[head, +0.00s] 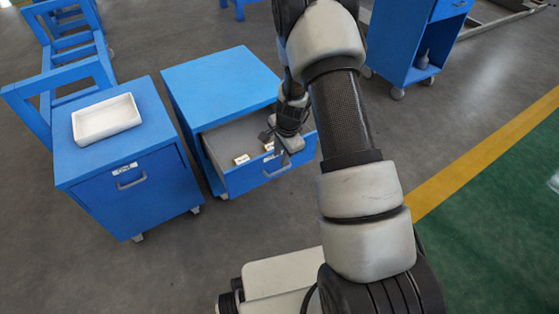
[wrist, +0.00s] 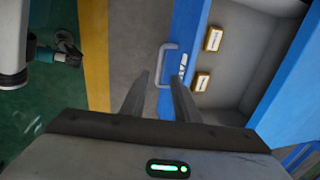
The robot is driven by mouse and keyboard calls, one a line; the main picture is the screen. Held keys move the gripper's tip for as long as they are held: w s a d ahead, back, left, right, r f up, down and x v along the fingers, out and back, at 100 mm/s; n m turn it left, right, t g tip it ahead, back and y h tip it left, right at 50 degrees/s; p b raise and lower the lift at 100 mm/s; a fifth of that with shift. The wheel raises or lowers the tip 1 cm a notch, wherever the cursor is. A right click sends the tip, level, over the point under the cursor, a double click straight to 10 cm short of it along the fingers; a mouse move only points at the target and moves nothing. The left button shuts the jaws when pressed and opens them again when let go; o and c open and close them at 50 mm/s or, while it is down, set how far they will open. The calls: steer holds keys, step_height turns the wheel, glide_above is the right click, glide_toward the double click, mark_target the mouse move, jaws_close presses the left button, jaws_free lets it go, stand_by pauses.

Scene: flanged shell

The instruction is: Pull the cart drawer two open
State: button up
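The blue cart (head: 215,75) in the middle of the head view has its drawer (head: 236,182) pulled well out, with small boxes (head: 241,159) inside. The drawer's grey handle (head: 277,170) is on its front, beside a white label. In the wrist view the handle (wrist: 163,50) lies at the fingertips, and the drawer interior with two small boxes (wrist: 213,39) is to its right. My gripper (wrist: 158,75) is open, with a gap between its fingers. The fingers are at the handle's lower end; whether they touch it I cannot tell.
A second blue cart (head: 135,210), shut, stands to the left with a white tray (head: 106,120) on top. Another blue cart (head: 402,50) stands at the back right. Grey floor (head: 150,280) is clear in front, with a yellow line (head: 480,157) to the right.

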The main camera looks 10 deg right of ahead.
step_height(320, 180, up, 8)
steer(key=s+p, duration=0.1)
steer(key=shift+s+d, duration=0.2)
steer(key=shift+d, duration=0.05)
steer(key=shift+f, duration=0.1)
